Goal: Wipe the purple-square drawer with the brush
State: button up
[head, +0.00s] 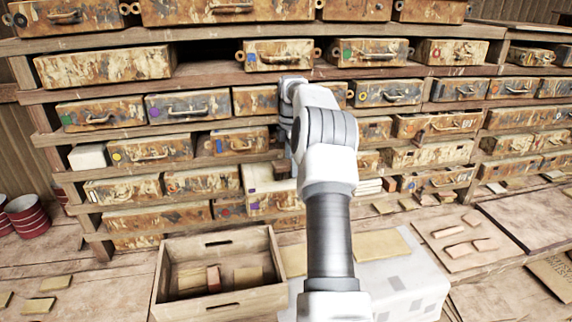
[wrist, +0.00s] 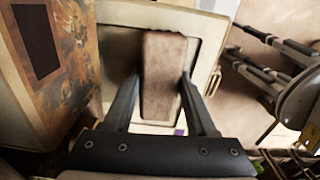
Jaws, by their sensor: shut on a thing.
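My gripper (wrist: 162,80) is shut on a brown block-shaped brush (wrist: 163,62), with one dark finger on each side. A small purple mark shows low on that face, between the fingers. In the head view, the pale drawer with a purple square (head: 262,203) is in the lower middle of the rack, partly behind my arm.
Rusty, paint-worn drawers with coloured marks (head: 185,107) fill the shelves around it. A rusty drawer with a dark square (wrist: 70,60) stands close on the left in the wrist view. An open wooden crate (head: 222,303) with blocks stands below, beside a pale block (head: 400,275).

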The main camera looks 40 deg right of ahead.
aim_at(279, 163)
jog(key=shift+s+d, duration=0.35)
jog(key=shift+d, duration=0.4)
jog(key=shift+s+d, duration=0.35)
jog(key=shift+d, duration=0.35)
jog(key=shift+a, duration=0.15)
jog(key=shift+w+a, duration=0.4)
jog(key=shift+a, duration=0.3)
jog(key=shift+w+a, duration=0.4)
jog(key=shift+a, duration=0.3)
jog(key=shift+w+a+f, duration=0.1)
jog(key=shift+w+a, duration=0.25)
jog(key=shift+a, duration=0.45)
jog(key=shift+w+a+f, duration=0.1)
jog(key=shift+w+a, duration=0.25)
jog(key=shift+a, duration=0.45)
jog(key=shift+w+a+r, duration=0.1)
jog(key=shift+w+a, duration=0.35)
jog(key=shift+a, duration=0.45)
jog(key=shift+w+a+r, duration=0.1)
jog(key=shift+w+a, duration=0.35)
jog(key=shift+a, duration=0.45)
jog(key=shift+w+a+r, duration=0.1)
jog(key=shift+w+a, duration=0.35)
jog(key=shift+a, duration=0.45)
jog(key=shift+r, duration=0.1)
jog(key=shift+r, duration=2.95)
